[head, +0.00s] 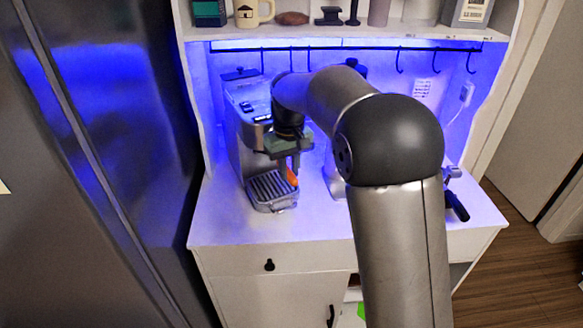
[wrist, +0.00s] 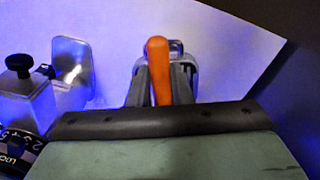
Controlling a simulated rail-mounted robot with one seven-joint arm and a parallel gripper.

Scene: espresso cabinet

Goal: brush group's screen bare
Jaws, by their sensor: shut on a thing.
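The espresso machine (head: 240,125) stands at the left of the lit counter, its slatted drip tray (head: 271,187) at the front. My gripper (head: 290,165) is in front of the machine, above the drip tray. It is shut on an orange-handled tool (head: 292,177), which I take to be the brush. In the wrist view the orange handle (wrist: 157,62) stands out between the two grey fingers (wrist: 157,98). The brush's bristle end cannot be made out. The group and its screen are hidden behind my gripper and wrist.
A grinder with a numbered dial (wrist: 18,148) and a black knob shows at the left of the wrist view. A black handle (head: 457,206) juts over the counter at right. Hooks (head: 400,62) hang under the shelf. The front counter strip (head: 230,230) is clear.

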